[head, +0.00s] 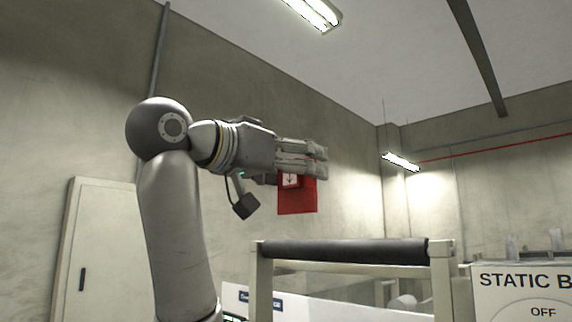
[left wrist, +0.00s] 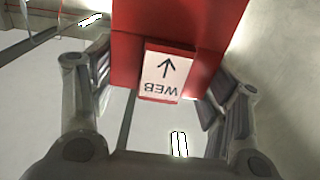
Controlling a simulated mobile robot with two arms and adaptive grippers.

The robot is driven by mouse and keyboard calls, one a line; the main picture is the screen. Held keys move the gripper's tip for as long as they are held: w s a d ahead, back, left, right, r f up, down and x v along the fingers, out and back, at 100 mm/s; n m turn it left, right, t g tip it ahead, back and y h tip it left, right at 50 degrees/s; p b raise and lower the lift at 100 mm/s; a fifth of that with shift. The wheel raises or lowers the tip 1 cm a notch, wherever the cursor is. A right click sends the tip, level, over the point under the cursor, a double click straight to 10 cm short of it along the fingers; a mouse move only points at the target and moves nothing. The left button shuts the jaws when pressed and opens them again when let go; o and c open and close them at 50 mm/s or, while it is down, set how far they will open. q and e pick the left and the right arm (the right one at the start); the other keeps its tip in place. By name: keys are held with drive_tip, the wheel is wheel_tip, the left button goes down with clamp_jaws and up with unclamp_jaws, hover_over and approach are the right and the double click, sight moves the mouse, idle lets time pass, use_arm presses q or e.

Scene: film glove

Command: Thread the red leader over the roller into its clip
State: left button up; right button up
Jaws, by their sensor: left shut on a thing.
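The red leader (head: 297,198) hangs below the fingers of my left gripper (head: 318,160), which is shut on it. In the left wrist view the red leader (left wrist: 205,25) lies between the fingers. It bears a white label with an arrow and the word WEB, upside down there. The black roller (head: 345,250) lies across a pale frame, lower and nearer the picture's bottom than the leader. In the picture the leader's lower edge is above the roller, with a gap between them. I cannot make out the clip. My right gripper is out of view.
A pale frame post (head: 441,285) supports the roller's right end. A white box marked STATIC B and OFF (head: 525,297) stands at the right. A pale cabinet (head: 100,250) stands by the left wall. The space above the roller looks clear.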

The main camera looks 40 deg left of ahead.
use_arm(q)
drive_tip(key=w+d+f+p, duration=0.1)
drive_tip(key=w+p, duration=0.3)
drive_tip(key=w, duration=1.2)
drive_tip(key=shift+w+d+f, duration=0.3)
drive_tip(key=shift+d+f, duration=0.05)
drive_tip(key=shift+d, duration=0.3)
drive_tip(key=shift+f, duration=0.1)
drive_tip(key=shift+f+b, duration=0.55)
drive_tip(key=shift+f, duration=0.3)
idle(1.1)
drive_tip(key=shift+s+f+b, duration=0.15)
drive_tip(key=shift+f+b, duration=0.35)
drive_tip(key=shift+f, duration=0.2)
drive_tip(key=shift+r, duration=0.1)
idle(0.3)
drive_tip(key=shift+r+p, duration=0.2)
drive_tip(key=shift+p, duration=0.15)
